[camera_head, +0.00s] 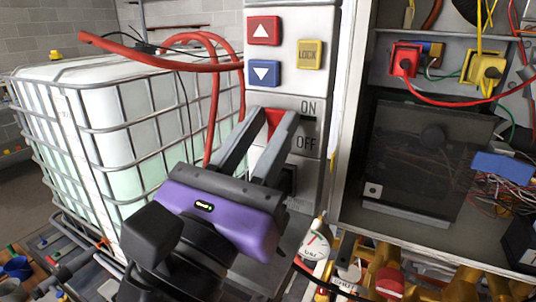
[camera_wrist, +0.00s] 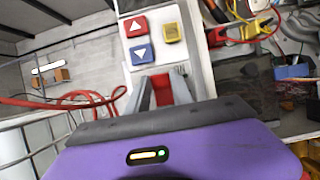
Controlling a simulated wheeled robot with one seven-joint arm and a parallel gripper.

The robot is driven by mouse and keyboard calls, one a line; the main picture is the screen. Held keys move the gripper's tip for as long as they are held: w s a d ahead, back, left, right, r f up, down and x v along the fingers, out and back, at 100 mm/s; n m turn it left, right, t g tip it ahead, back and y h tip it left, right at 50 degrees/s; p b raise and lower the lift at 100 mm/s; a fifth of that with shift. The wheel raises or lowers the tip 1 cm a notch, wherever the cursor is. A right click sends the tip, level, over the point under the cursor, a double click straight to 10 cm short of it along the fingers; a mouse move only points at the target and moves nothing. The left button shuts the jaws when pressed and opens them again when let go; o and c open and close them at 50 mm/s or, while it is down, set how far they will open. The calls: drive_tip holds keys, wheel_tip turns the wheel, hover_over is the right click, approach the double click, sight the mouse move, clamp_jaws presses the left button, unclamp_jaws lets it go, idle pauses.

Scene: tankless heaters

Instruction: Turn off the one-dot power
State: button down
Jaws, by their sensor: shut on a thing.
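A red switch lever (camera_head: 274,121) is on a grey panel (camera_head: 312,92) at the height of the ON label, above the OFF label. My gripper (camera_head: 273,114) has its two grey fingers on either side of the lever, shut on it. The lever also shows between the fingers in the wrist view (camera_wrist: 161,88). The fingers and the purple gripper body hide the lower part of the switch. I cannot make out any dot marking on the panel.
Above the switch are a red up button (camera_head: 264,30), a blue down button (camera_head: 264,74) and a yellow LOCK button (camera_head: 310,54). An open cabinet with wires and a dark box (camera_head: 418,165) is at right. A caged white tank (camera_head: 100,120) and red hoses are at left.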

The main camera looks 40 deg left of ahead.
drive_tip(key=shift+f+t+b, duration=0.15)
drive_tip(key=shift+t+b, duration=0.35)
drive_tip(key=shift+b, duration=0.4)
drive_tip(key=c, duration=1.1)
unclamp_jaws()
drive_tip(key=b+v, duration=0.2)
drive_tip(key=v, duration=0.5)
drive_tip(key=shift+s+f, duration=0.25)
drive_tip(key=shift+s+d, duration=0.1)
